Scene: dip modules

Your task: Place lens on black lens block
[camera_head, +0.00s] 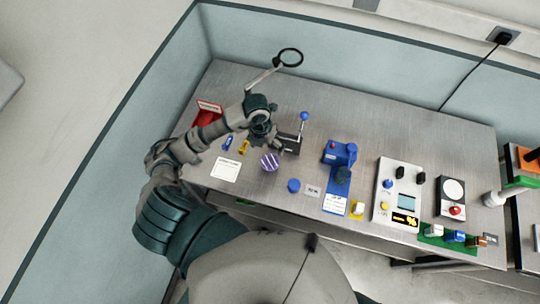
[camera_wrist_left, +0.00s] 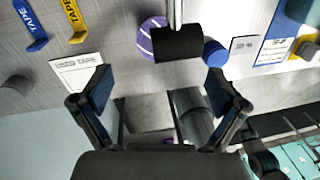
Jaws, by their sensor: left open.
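A round lens (camera_head: 290,57) with a black rim stands on a thin metal rod at the back of the table. The foot of its rod is hidden behind my left arm. My left gripper (camera_head: 272,140) points down over the table; its spread fingers show with nothing between them in the left wrist view (camera_wrist_left: 160,92). A dark block (camera_head: 291,143) sits just right of the gripper, beside a lever with a blue knob (camera_head: 304,116). In the left wrist view, a black cylinder (camera_wrist_left: 180,44) on a metal rod lies ahead of the fingers; I cannot tell which part it is.
A white card (camera_head: 226,169) lies left. A blue device (camera_head: 341,170), a white panel (camera_head: 398,190) and a green tray (camera_head: 447,240) stand right. Bare metal lies behind them.

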